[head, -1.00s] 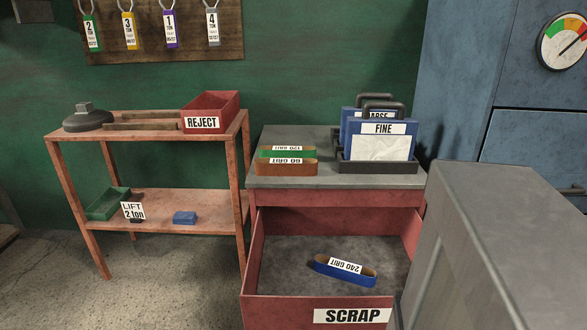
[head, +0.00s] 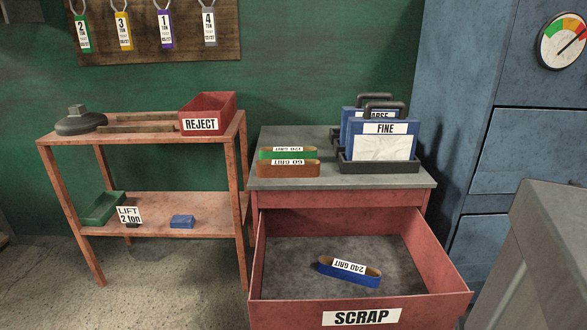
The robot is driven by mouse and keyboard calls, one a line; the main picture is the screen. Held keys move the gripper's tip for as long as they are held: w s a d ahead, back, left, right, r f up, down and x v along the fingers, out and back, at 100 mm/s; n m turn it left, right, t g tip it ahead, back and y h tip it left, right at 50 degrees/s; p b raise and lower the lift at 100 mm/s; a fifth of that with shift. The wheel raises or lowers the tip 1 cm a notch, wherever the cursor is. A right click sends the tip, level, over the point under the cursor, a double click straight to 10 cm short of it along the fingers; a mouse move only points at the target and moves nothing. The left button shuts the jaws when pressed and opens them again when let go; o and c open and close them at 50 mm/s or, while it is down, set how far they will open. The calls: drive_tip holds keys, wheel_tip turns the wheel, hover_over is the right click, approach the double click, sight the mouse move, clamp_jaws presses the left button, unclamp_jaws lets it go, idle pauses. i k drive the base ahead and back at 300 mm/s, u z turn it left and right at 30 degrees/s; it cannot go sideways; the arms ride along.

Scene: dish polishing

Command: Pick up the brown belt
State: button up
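The brown belt (head: 287,170) lies on the grey top of the cabinet (head: 330,184), at its left front. It carries a white label reading 60 GRIT, which appears upside down. A green belt (head: 287,154) labelled 120 GRIT sits right behind it, close against it. A blue belt (head: 349,272) labelled 240 GRIT lies inside the open red SCRAP drawer (head: 445,299) below. My gripper is not in view.
Blue FINE and COARSE holders stand in a dark tray (head: 392,167) right of the belts. An orange shelf (head: 150,141) with a red REJECT bin (head: 208,115) stands at left. The open drawer juts out in front. A grey box-like body (head: 562,250) fills the lower right.

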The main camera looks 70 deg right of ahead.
sight(311, 168)
drive_tip(key=u, duration=0.05)
drive_tip(key=i, duration=1)
drive_tip(key=z, duration=0.05)
